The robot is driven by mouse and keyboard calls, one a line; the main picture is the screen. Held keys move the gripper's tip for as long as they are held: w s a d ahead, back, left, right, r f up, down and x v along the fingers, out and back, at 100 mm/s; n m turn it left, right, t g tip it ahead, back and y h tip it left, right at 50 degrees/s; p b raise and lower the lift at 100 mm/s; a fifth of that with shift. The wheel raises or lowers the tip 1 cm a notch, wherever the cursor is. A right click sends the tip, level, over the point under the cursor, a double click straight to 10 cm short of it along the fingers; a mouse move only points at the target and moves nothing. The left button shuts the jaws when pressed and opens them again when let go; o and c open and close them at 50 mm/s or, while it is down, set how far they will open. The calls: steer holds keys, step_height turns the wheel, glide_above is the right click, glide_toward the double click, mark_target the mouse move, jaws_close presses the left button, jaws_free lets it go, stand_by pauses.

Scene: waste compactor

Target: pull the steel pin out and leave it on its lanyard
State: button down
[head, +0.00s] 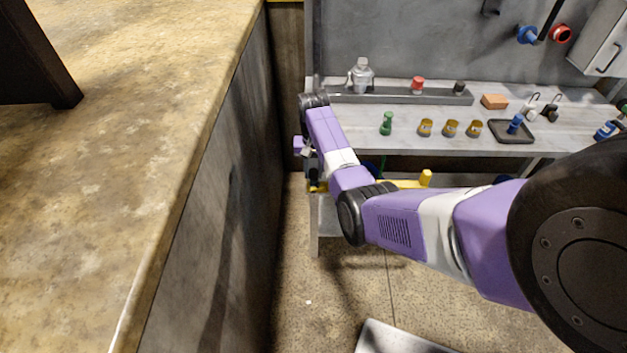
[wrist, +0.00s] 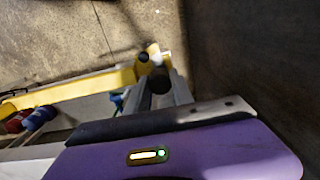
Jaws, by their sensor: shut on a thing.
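My gripper (wrist: 160,92) is shut at the left end of a yellow bar, with a dark, round-ended piece between its fingertips in the wrist view. I take this piece to be the steel pin (wrist: 159,79); its lower part is hidden by the fingers. A yellow fitting (wrist: 149,56) is right beside it. The yellow bar (wrist: 80,90) runs off to the left in the wrist view and also shows in the head view (head: 399,184) below the bench. I cannot make out the lanyard. In the head view my arm hides the pin.
A grey workbench (head: 355,139) stands behind, with a green piece (head: 386,124), several brass cups, a black tray (head: 513,138) and an orange block (head: 495,101) on it. Open floor (head: 310,300) lies in front.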

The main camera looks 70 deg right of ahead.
steer(key=shift+r+p, duration=0.45)
steer(key=shift+p, duration=0.1)
stand_by(0.6)
steer(key=shift+r+p, duration=3.8)
steer(key=shift+r, duration=0.2)
steer(key=shift+r, duration=0.1)
step_height(320, 180, up, 7)
stand_by(0.3)
steer(key=shift+d, duration=0.1)
